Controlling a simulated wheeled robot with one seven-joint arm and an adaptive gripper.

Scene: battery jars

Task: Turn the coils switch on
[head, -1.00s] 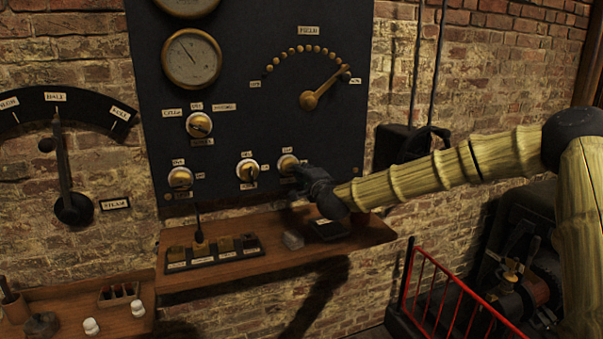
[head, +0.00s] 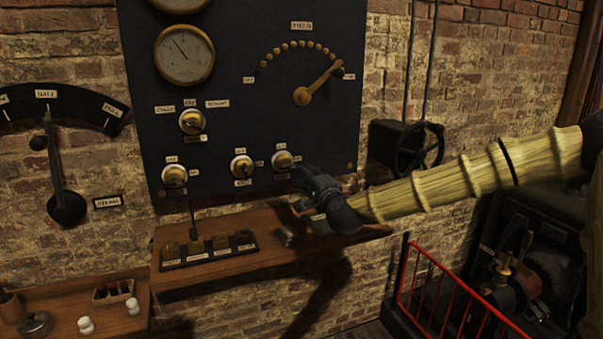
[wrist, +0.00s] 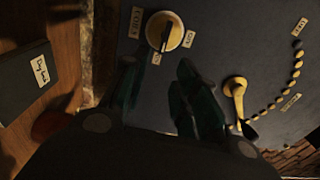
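The coils switch is a round brass knob (wrist: 164,31) with a dark pointer bar, labelled COILS, at the top of the wrist view. The bar's lower end lies near a small label partly hidden by a finger; another small label sits right of the knob. It appears to be the rightmost lower knob (head: 283,160) in the head view. My gripper (wrist: 160,66) has its two dark fingers spread with an empty gap, just short of the knob. In the head view my gripper (head: 302,182) is right of and below that knob.
The dark panel (head: 230,125) also carries other knobs and a brass field lever (head: 318,84). The wooden shelf (head: 215,275) juts out below, with a small labelled block row (head: 208,250). A dark labelled book (wrist: 25,85) lies on it. A red rail (head: 455,290) stands at lower right.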

